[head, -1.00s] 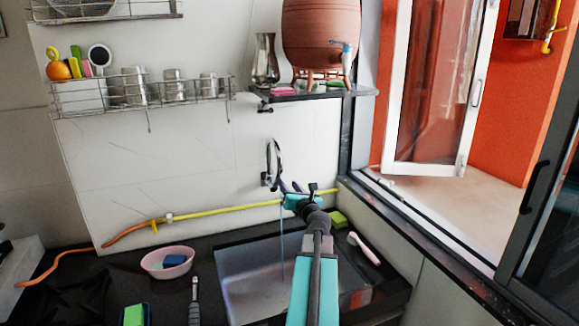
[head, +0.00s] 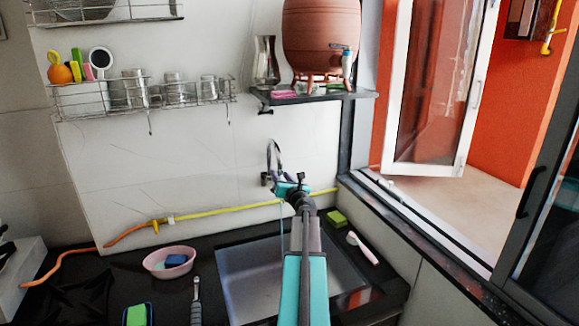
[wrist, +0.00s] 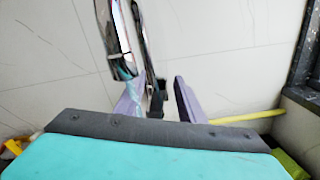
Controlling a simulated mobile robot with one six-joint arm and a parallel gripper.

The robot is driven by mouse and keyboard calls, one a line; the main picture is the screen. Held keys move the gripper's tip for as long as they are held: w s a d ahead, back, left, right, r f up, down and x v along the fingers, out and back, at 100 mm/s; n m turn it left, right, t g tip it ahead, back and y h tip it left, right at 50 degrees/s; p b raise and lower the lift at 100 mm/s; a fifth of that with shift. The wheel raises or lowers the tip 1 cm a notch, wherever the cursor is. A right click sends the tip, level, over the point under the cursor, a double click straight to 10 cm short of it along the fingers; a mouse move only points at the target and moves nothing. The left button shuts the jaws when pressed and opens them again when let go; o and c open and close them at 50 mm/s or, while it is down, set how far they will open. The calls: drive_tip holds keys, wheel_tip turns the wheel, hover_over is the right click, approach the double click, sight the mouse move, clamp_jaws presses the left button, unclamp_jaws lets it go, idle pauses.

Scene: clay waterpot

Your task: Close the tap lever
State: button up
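The sink tap (head: 272,158) is a curved metal spout on the wall above the sink. A thin bluish stream (head: 282,225) falls from it into the sink. My gripper (head: 279,184) is at the tap, just below and right of the spout; its body hides part of it. In the wrist view my gripper (wrist: 158,100) has its two purple fingers apart. The tap's spout (wrist: 116,42) overlaps the left finger, and a dark upright part (wrist: 147,50) of the tap shows between the fingers. I cannot tell whether a finger touches the tap or which part is the lever.
The dark sink (head: 245,275) lies below my arm. A pink bowl (head: 170,262) stands left of it. A green sponge (head: 337,218) and a brush (head: 362,248) lie to the right. A clay waterpot (head: 320,40) with its own small tap stands on a shelf above. A yellow hose (head: 215,212) runs along the wall.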

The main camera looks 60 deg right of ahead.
drive_tip(key=shift+x, duration=1.15)
clamp_jaws()
